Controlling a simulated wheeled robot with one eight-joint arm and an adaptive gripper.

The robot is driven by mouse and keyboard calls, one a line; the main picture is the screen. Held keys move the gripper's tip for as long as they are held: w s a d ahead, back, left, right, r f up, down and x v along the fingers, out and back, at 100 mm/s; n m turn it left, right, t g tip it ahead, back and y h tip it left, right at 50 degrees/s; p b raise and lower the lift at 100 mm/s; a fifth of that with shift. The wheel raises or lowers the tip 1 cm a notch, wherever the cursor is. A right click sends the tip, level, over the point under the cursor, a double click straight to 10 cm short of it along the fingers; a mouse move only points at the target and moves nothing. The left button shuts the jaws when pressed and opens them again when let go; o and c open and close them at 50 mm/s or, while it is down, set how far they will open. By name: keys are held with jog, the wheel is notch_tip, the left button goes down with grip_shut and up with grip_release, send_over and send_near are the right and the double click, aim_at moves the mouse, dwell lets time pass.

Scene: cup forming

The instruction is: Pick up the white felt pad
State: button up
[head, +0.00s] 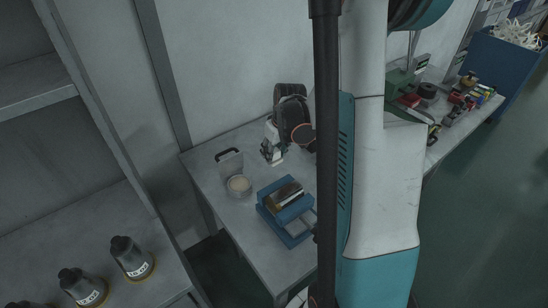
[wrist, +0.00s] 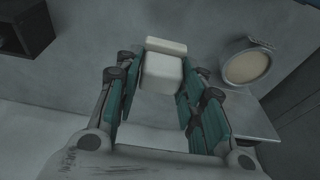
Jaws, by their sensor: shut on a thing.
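The white felt pad (wrist: 161,74) shows in the wrist view as a pale block between the teal-lined fingers of my gripper (wrist: 156,84). The fingers are shut on it, one at each side. A second pale strip (wrist: 165,45) shows at its far end; I cannot tell whether it is part of the pad. In the head view my gripper (head: 270,152) is over the back of the table, right of a clear container. The pad cannot be made out clearly there.
A blue fixture (head: 287,222) sits in front. Several dark labelled weights (head: 131,256) stand at lower left.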

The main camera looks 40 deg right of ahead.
notch_tip(320, 180, up, 14)
jog(key=p, duration=0.4)
jog(key=shift+r, duration=0.1)
